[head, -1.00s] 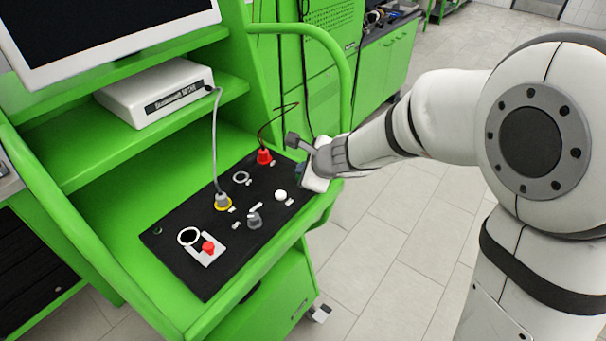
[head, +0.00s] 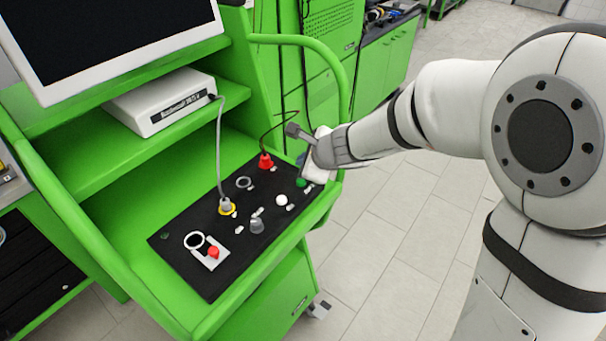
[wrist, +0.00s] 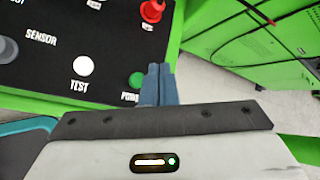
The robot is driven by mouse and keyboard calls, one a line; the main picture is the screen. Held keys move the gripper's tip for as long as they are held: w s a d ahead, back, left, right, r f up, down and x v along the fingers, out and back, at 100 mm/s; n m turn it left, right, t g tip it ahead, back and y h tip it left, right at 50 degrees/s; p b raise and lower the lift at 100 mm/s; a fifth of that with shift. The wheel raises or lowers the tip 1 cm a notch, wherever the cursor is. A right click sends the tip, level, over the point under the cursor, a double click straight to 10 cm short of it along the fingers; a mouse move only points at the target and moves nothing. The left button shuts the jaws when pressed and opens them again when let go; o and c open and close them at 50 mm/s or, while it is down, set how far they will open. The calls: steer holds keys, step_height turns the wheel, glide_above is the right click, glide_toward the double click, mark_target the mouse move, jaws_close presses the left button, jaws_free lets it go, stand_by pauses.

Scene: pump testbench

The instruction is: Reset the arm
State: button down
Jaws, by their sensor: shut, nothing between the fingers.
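My gripper (wrist: 160,72) is shut and empty in the wrist view, its two blue fingers together beside the green button labelled power (wrist: 136,80). Whether the fingertips touch the panel I cannot tell. In the head view my arm reaches from the right to the far right corner of the black control panel (head: 190,255). The green button also shows there (head: 301,182), just left of my wrist. The white test button (wrist: 83,66) is to the left of the fingers, and the red plug (wrist: 152,10) is beyond them.
The panel lies on a green testbench with a curved rail (head: 347,75) close to my arm. A monitor (head: 110,40) stands above. Open tiled floor (head: 390,240) lies right of the bench.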

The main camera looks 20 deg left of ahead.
step_height(320, 180, up, 3)
steer(key=shift+f+p, duration=0.2)
steer(key=shift+p, duration=0.65)
steer(key=s+d+r+n+g, duration=0.1)
steer(key=s+d+r+n, duration=0.5)
steer(key=d+n, duration=0.3)
steer(key=s+d+n+h, duration=0.3)
steer(key=s+d, duration=0.3)
steer(key=d, duration=0.4)
steer(key=s+d+n+g+h, duration=0.1)
steer(key=s+d+n+h, duration=0.3)
steer(key=s+d, duration=0.3)
steer(key=d+n, duration=0.1)
steer(key=d, duration=0.3)
steer(key=shift+s+g, duration=0.3)
steer(key=shift+f, duration=0.1)
